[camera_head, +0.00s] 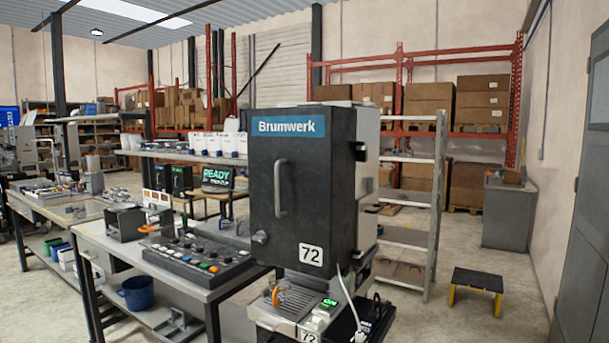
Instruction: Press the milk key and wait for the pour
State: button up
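A dark machine marked Brumwerk (325,190), with a grey vertical handle and a "72" label, stands at the middle of the camera_head view. Below its cabinet is a ribbed grey ledge (295,300) with a small orange item on it and a small green-lit display (328,304) beside it. A dark control panel (199,262) with several knobs and coloured buttons lies on the bench to the left. A screen (217,178) behind it shows green "READY" text. I cannot make out which key is the milk key, and no pour shows. My gripper is not in view.
A long workbench (207,293) runs left of the machine, with a blue pot (137,293) on its lower shelf. A grey shelf rack (408,236) stands behind the machine. A black-and-yellow step stool (477,287) is on the floor at right. The floor around the stool is otherwise clear.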

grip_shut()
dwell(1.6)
